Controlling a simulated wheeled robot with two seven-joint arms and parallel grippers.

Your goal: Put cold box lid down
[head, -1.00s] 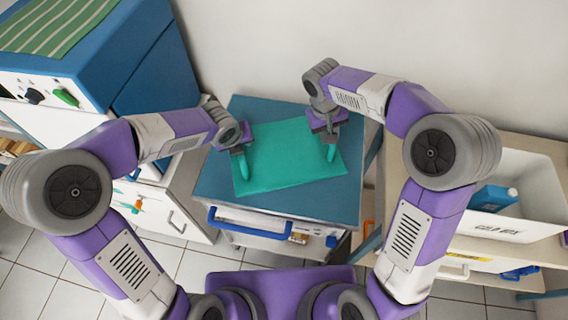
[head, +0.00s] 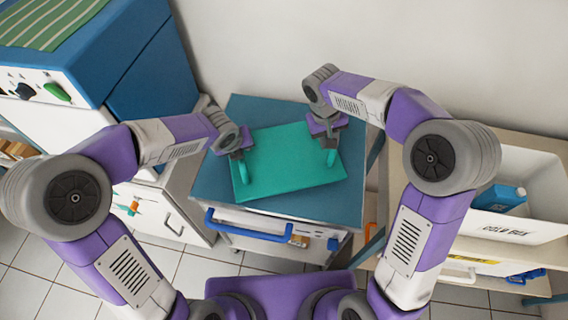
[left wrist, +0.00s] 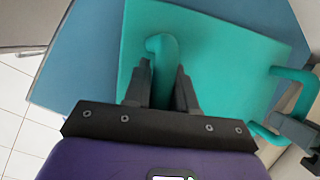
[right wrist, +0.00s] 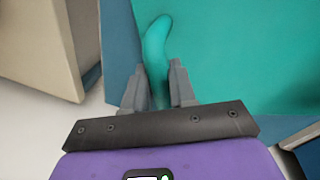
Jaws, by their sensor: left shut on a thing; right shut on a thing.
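The teal cold box lid (head: 287,165) is a flat panel with a handle at each end. It is over the blue top of a small cart (head: 225,195), a little askew to it; I cannot tell whether it touches the top. My left gripper (head: 242,160) is shut on the lid's left handle, which shows between the fingers in the left wrist view (left wrist: 163,65). My right gripper (head: 330,142) is shut on the right handle, which shows in the right wrist view (right wrist: 156,50).
At right, a white open box marked as the cold box (head: 510,230) stands on a beige shelf unit, with a blue carton (head: 498,198) inside. A blue and white cabinet (head: 150,70) stands at left. The cart has a blue front handle (head: 250,228). A wall is behind.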

